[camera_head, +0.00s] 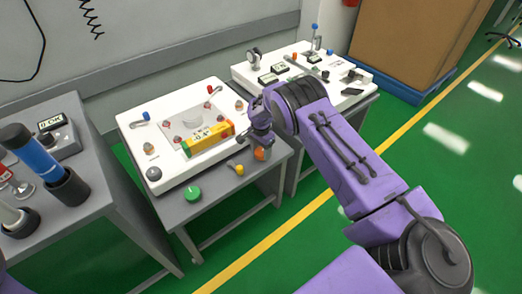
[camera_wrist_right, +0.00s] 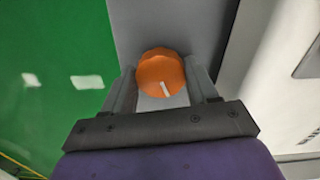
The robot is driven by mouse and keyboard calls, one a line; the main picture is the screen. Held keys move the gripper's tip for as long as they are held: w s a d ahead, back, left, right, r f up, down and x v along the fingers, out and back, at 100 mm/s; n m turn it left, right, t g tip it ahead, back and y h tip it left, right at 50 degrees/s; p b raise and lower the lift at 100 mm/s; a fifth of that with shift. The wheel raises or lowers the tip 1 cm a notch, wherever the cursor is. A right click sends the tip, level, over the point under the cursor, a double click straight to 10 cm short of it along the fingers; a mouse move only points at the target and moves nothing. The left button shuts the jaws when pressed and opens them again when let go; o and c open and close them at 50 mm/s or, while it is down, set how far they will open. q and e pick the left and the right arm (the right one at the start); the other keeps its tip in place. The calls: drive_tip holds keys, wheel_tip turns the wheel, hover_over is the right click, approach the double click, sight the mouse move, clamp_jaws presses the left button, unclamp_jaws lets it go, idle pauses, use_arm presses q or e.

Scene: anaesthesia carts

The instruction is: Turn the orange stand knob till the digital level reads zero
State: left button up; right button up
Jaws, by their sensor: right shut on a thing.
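The orange stand knob (camera_head: 260,153) sits at the right front of the near grey cart. In the right wrist view the knob (camera_wrist_right: 160,72) is between the two fingers, and a white mark on its face points down and slightly right. My right gripper (camera_head: 258,138) is shut on the knob from above; the wrist view shows the fingers (camera_wrist_right: 160,92) on either side. My left gripper is not in view.
A green knob (camera_head: 193,193) and a yellow knob (camera_head: 238,169) stand left of the orange one. A grey cart with a blue cylinder (camera_head: 36,152) is at the left. Another white panel (camera_head: 330,95) with instruments is behind my right arm. Green floor is open at the right.

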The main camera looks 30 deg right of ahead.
sight(261, 152)
idle(0.5)
drive_tip(key=o, duration=1.1)
drive_tip(key=shift+c, duration=0.2)
wheel_tip(261, 152, up, 10)
drive_tip(key=p, duration=0.1)
drive_tip(key=shift+r, duration=0.25)
drive_tip(key=shift+s, duration=0.1)
